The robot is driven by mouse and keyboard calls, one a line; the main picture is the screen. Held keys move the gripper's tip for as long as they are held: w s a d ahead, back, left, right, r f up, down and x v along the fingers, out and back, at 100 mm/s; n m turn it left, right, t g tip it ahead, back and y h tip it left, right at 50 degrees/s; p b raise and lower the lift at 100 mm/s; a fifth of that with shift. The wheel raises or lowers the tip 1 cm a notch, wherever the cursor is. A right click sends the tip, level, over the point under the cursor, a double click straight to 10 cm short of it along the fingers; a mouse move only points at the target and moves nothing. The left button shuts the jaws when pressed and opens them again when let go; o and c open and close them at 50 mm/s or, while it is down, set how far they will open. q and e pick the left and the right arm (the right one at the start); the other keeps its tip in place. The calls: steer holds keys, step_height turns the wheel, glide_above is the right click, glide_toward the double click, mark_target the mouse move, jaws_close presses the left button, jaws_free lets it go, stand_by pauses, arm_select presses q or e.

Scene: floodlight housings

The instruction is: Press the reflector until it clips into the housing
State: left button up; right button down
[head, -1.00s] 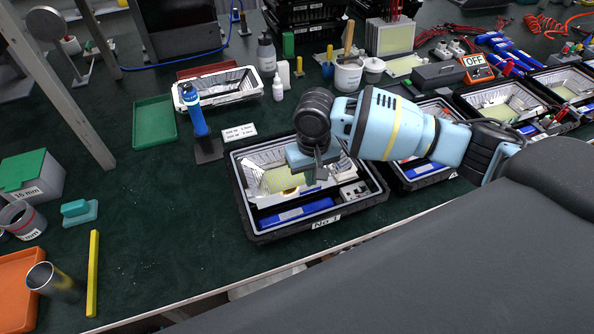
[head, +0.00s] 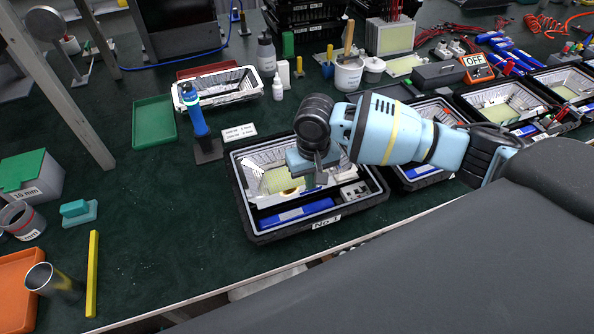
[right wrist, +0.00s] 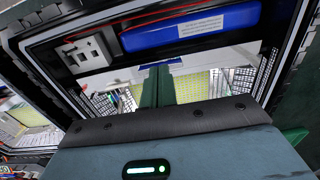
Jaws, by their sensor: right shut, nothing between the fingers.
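The black housing marked No 1 (head: 262,237) lies open on the bench, with a grey seal around its rim. The silver faceted reflector (head: 246,163) sits inside it, around a yellow panel (head: 278,180). Its near edge (right wrist: 215,60) shows in the right wrist view beside the blue block (right wrist: 190,25). I cannot tell whether it is clipped in. My right gripper (head: 319,180) is shut and empty, pointing down over the reflector's right part. Its fingers (right wrist: 156,88) hide some of the reflector, and contact is unclear. My left gripper is not in view.
A terminal block (head: 354,191) sits in the housing's right part. Other open housings (head: 497,100) stand to the right. A blue-handled tool on a stand (head: 194,108) and a loose silver reflector (head: 220,88) lie behind left.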

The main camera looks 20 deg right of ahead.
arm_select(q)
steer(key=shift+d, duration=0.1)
arm_select(e)
steer(key=shift+s+f, duration=0.15)
steer(key=shift+f, duration=0.3)
stand_by(1.6)
steer(key=shift+w+r+p, duration=0.2)
steer(key=shift+r+p, duration=1.25)
steer(key=shift+r, duration=2.25)
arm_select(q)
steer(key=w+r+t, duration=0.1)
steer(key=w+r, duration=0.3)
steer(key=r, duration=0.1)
